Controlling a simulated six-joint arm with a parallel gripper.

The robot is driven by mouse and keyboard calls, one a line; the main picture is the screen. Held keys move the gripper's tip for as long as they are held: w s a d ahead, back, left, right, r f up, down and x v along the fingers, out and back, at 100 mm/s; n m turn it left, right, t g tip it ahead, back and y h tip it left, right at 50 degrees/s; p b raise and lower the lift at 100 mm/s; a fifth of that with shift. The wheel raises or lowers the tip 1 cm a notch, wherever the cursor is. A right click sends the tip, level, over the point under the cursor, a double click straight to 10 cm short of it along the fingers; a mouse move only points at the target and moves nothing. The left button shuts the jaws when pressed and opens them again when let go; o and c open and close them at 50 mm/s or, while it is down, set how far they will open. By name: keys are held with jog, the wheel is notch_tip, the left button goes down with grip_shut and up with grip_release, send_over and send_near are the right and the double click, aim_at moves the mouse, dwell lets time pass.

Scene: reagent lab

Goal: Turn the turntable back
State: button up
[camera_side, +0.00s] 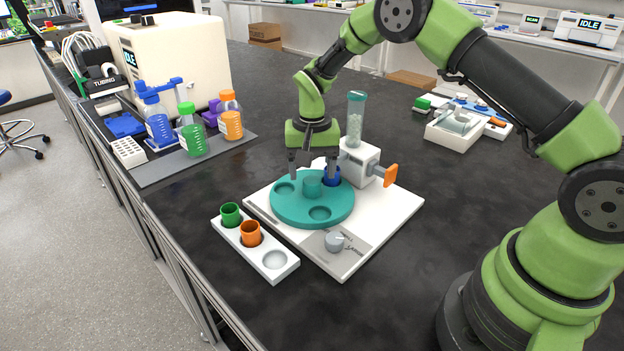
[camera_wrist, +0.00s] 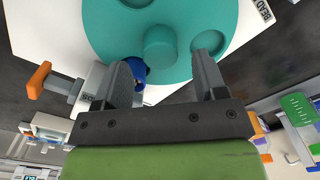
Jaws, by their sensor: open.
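The teal turntable (camera_side: 293,213) sits on a white base plate (camera_side: 395,214), with a short teal hub (camera_side: 312,187) at its middle and several round wells. A blue cup (camera_side: 332,176) stands in the well by the dispenser. My gripper (camera_side: 312,175) is open above the far part of the turntable. In the wrist view the turntable (camera_wrist: 110,38) fills the top. The hub (camera_wrist: 160,44) lies ahead of and between my open fingers (camera_wrist: 163,75). The blue cup (camera_wrist: 138,70) is beside the left finger, partly hidden by it; I cannot tell if they touch.
The dispenser (camera_side: 361,160), with a clear bead tube (camera_side: 355,122) and orange handle (camera_side: 391,174), stands behind the turntable. A grey knob (camera_side: 334,241) is at the plate's front. A white rack (camera_side: 282,266) holds green and orange cups, with one empty well. Bottles stand back left.

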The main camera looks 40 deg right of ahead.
aim_at(312, 179)
jog(key=shift+f, duration=1.5)
grip_shut()
